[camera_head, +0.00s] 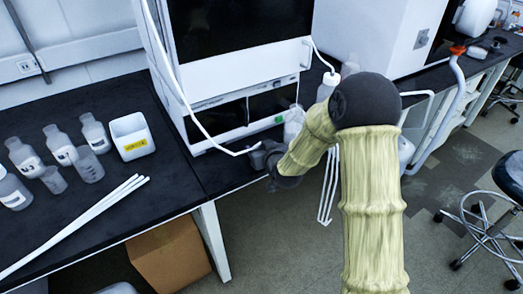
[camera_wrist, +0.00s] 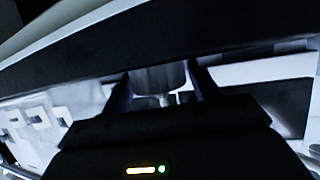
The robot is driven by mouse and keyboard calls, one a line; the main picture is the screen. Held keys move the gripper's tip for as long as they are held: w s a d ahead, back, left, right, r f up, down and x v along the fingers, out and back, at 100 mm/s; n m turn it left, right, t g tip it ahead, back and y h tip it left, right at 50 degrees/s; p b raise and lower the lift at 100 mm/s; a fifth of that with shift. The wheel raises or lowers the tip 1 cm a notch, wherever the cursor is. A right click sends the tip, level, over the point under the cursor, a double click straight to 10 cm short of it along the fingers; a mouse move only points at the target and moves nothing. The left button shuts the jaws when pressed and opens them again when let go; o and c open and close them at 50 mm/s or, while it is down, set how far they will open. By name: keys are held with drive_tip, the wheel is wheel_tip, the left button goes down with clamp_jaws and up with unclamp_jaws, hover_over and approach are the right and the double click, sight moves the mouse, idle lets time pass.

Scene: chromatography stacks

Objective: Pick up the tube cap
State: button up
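My gripper (camera_head: 262,155) is at the bench edge in front of the white instrument in the head view, small and partly hidden by my own wrist. In the wrist view its two dark fingers (camera_wrist: 160,84) stand well apart. A pale grey rounded piece (camera_wrist: 158,78) shows between them, with a thin stem below it. It may be the tube cap, but the view is too dark and blurred to be sure. I cannot tell whether the fingers touch it. I cannot make out a tube cap in the head view.
The white instrument (camera_head: 222,62) stands close behind my gripper, with white tubing (camera_head: 172,84) down its front. Several bottles (camera_head: 60,146), a white bin (camera_head: 131,136) and long white rods (camera_head: 80,222) are on the black bench at left. Clear bottles stand right of my gripper.

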drive_tip(key=c, duration=0.7)
wheel_tip(320, 180, up, 18)
drive_tip(key=p, duration=0.3)
drive_tip(key=shift+w, duration=0.1)
